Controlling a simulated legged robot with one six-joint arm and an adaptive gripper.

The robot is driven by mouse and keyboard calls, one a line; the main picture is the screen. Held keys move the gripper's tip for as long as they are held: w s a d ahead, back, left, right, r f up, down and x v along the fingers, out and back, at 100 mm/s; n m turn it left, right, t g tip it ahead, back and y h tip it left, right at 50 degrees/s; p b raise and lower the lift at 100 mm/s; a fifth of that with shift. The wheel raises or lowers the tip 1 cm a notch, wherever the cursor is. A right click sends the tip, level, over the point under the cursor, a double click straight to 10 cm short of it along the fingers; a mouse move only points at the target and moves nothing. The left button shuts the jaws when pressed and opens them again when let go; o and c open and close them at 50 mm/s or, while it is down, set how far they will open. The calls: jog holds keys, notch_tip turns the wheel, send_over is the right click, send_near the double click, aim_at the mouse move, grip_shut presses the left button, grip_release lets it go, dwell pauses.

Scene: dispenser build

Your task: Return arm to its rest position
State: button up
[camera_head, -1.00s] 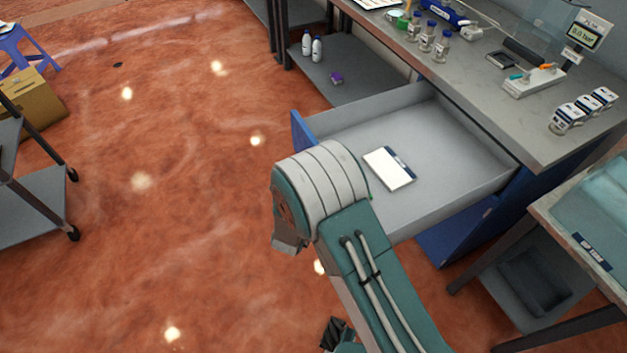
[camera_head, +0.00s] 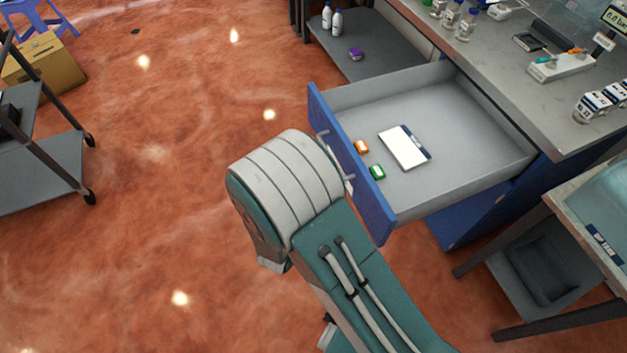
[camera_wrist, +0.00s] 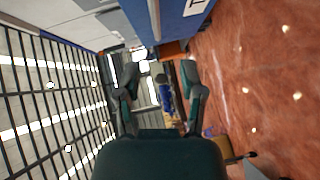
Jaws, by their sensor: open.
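My arm is folded, with its grey-and-green elbow in the lower middle of the head view, left of the open drawer's blue front. My gripper (camera_wrist: 160,100) shows in the wrist view with its two dark green fingers apart and nothing between them. In the head view the gripper is hidden behind my arm, apart from a small dark part at the bottom edge.
The blue-fronted drawer (camera_head: 357,172) stands open beside my arm, holding a white-and-blue box (camera_head: 403,147), an orange box (camera_head: 361,147) and a green box (camera_head: 377,172). A grey counter (camera_head: 500,75) lies behind it. A cart (camera_head: 45,160) stands at left. The red floor between is clear.

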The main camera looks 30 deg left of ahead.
jog(key=shift+w, duration=0.1)
dwell(0.3)
jog(key=w+d+r+m+g+y, duration=0.1)
jog(key=w+d+r+m+g, duration=0.15)
jog(key=r, duration=0.25)
jog(key=w+d+r+m+g, duration=0.1)
jog(key=w+d+r+m, duration=0.15)
jog(key=w+r, duration=0.2)
jog(key=w+d+r+m+g+y, duration=0.1)
jog(key=w+d+r+m+g, duration=0.15)
jog(key=r, duration=0.35)
jog(key=d+r+m, duration=0.2)
jog(key=d+r, duration=0.4)
jog(key=s+d+r+m+g+h, duration=0.2)
jog(key=s+d+r+m, duration=0.1)
jog(key=s+d, duration=0.6)
jog(key=s+d+r+m+g+h, duration=0.2)
jog(key=s+d+r+m, duration=0.2)
jog(key=s+d, duration=0.5)
jog(key=d+m, duration=0.1)
jog(key=d, duration=0.6)
jog(key=shift+s+g, duration=0.3)
